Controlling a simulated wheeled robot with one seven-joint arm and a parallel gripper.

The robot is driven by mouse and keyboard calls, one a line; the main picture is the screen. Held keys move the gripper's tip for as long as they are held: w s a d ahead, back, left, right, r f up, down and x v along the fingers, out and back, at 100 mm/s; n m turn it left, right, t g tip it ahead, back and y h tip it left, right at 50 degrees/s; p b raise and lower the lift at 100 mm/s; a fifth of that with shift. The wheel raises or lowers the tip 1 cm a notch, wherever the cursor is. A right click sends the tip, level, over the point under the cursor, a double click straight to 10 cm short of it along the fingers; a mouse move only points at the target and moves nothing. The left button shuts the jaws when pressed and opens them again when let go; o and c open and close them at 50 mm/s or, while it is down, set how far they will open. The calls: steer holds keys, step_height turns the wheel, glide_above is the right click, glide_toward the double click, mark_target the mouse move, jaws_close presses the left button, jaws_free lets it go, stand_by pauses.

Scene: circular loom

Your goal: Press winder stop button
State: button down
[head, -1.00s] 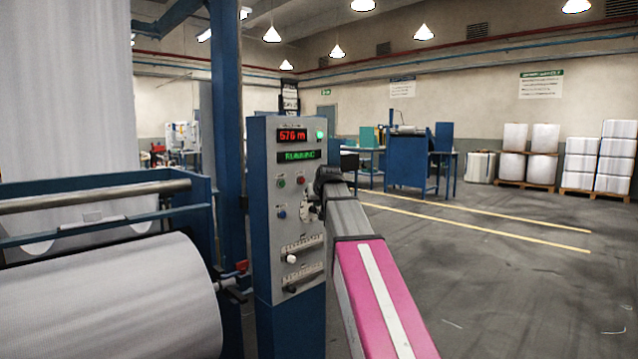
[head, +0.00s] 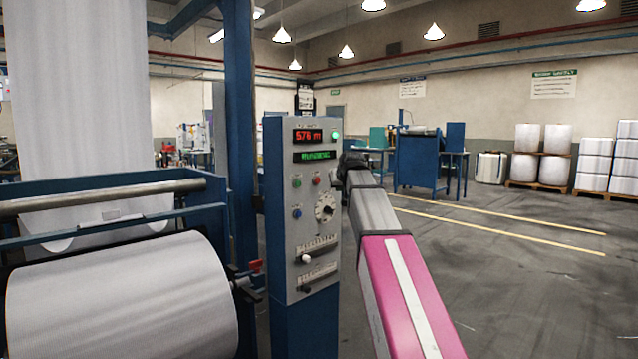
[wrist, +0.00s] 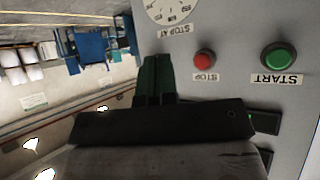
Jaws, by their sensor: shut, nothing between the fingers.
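The winder's control panel (head: 298,215) stands upright on a blue post right of the fabric roll. Its red stop button (head: 316,180) is right of the green start button (head: 297,181). In the wrist view, which is upside down, the red button (wrist: 204,59) has a STOP label and the green one (wrist: 279,56) a START label. My gripper (head: 350,160) is at the panel's right edge in the head view. In the wrist view its dark fingers (wrist: 155,75) are together and empty, beside the stop button and apart from it in the picture. Their distance from the panel face is unclear.
A white dial (head: 325,207) and a blue button (head: 297,213) sit below the two buttons, with slide levers lower down. A red display (head: 308,136) and a green display are above. The fabric roll (head: 125,300) is at left. Open floor lies right.

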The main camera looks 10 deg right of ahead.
steer(key=w+a, duration=0.4)
steer(key=w, duration=0.2)
steer(key=shift+w+a, duration=0.15)
steer(key=shift+a, duration=0.15)
steer(key=shift+w, duration=0.1)
stand_by(1.8)
steer(key=shift+w+a, duration=0.2)
steer(key=shift+w+a, duration=0.3)
steer(key=shift+w, duration=0.1)
stand_by(0.9)
stand_by(0.4)
steer(key=shift+s+d, duration=0.5)
steer(key=shift+s, duration=0.25)
steer(key=s+d, duration=0.1)
steer(key=s, duration=0.1)
steer(key=s+d, duration=0.2)
stand_by(0.4)
